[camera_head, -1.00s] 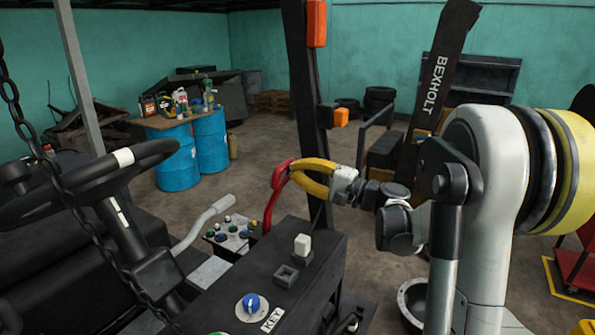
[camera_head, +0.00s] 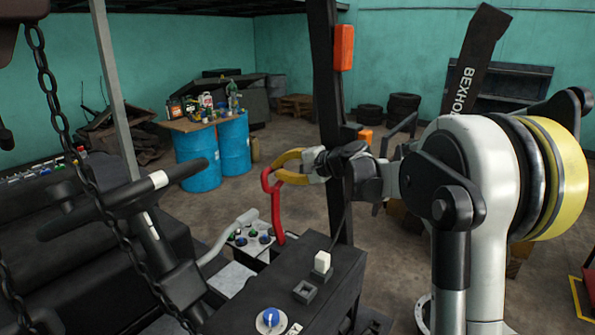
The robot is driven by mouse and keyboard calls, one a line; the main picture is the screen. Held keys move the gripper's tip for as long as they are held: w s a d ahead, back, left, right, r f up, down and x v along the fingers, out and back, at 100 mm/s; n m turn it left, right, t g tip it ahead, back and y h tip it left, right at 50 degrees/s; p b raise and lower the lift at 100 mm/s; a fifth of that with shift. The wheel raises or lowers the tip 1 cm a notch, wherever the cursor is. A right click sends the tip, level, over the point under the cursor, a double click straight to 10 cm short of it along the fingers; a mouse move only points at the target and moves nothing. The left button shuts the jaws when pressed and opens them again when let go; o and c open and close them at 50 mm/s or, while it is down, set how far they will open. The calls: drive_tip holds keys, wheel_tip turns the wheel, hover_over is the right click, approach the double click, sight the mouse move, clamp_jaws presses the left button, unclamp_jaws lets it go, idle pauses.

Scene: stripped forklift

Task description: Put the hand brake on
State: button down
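The hand brake is a red lever (camera_head: 276,212) that rises beside the dark console, left of the black mast post. It leans slightly left, and its top is bent. My gripper (camera_head: 274,171) has yellow fingers that reach in from the right. The fingertips come together at the lever's top and appear closed on it, with a gap between the fingers farther back. The exact contact is small and partly hidden. The lever's foot is partly hidden behind the console.
The console (camera_head: 325,270) carries a white switch and a blue key knob (camera_head: 271,317). The steering wheel (camera_head: 125,200) and a hanging chain (camera_head: 62,125) are at left. The mast post (camera_head: 331,110) stands close behind my wrist. Blue drums (camera_head: 197,158) are farther back.

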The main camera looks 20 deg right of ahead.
drive_tip(key=r+x, duration=0.1)
drive_tip(key=x, duration=0.5)
drive_tip(key=shift+w+g+h+b, duration=0.15)
drive_tip(key=shift+g+h+b, duration=0.15)
drive_tip(key=shift+g, duration=0.1)
drive_tip(key=shift+a, duration=0.1)
drive_tip(key=shift+r, duration=0.15)
